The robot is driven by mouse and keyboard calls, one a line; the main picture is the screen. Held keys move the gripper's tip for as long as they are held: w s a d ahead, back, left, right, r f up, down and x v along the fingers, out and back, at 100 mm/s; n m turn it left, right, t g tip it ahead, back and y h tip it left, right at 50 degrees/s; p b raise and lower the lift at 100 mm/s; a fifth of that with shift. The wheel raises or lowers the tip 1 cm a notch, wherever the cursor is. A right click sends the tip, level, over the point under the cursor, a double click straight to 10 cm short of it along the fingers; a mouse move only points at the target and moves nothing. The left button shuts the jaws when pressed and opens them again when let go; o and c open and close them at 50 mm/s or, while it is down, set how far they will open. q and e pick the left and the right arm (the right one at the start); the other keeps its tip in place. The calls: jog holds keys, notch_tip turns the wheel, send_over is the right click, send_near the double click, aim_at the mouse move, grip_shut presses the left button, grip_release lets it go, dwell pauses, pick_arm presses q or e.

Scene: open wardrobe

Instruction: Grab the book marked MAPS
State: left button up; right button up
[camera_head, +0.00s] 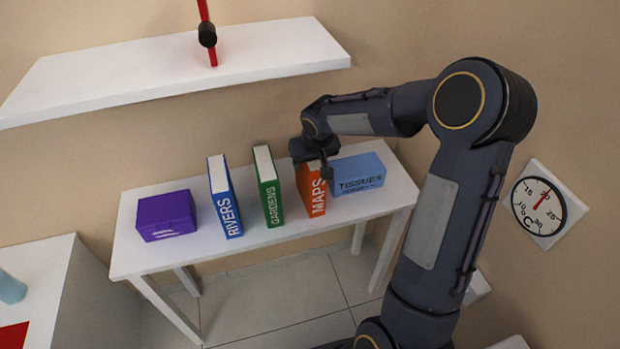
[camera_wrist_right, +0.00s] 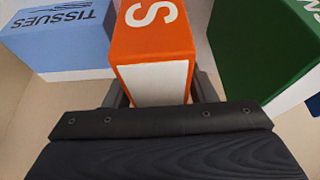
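The orange book marked MAPS (camera_head: 316,200) stands upright on the white table, between the green book and the tissue box. My right gripper (camera_head: 322,170) is at its top, pointing down. In the right wrist view, the MAPS book (camera_wrist_right: 153,45) lies between the two fingers (camera_wrist_right: 160,92), one on each side. The fingers look spread, with narrow gaps beside the pages; firm contact is not visible. Part of the book's top is hidden by the gripper in the head view. My left gripper is not in view.
On the white table (camera_head: 190,255) stand a purple box (camera_head: 166,214), a blue RIVERS book (camera_head: 225,198), a green GARDENS book (camera_head: 267,188) and, close right of MAPS, a blue tissue box (camera_head: 357,175). A white shelf (camera_head: 150,75) hangs above. A wall thermometer (camera_head: 542,203) is at right.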

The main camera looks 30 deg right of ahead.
grip_shut()
jog(key=shift+r, duration=0.1)
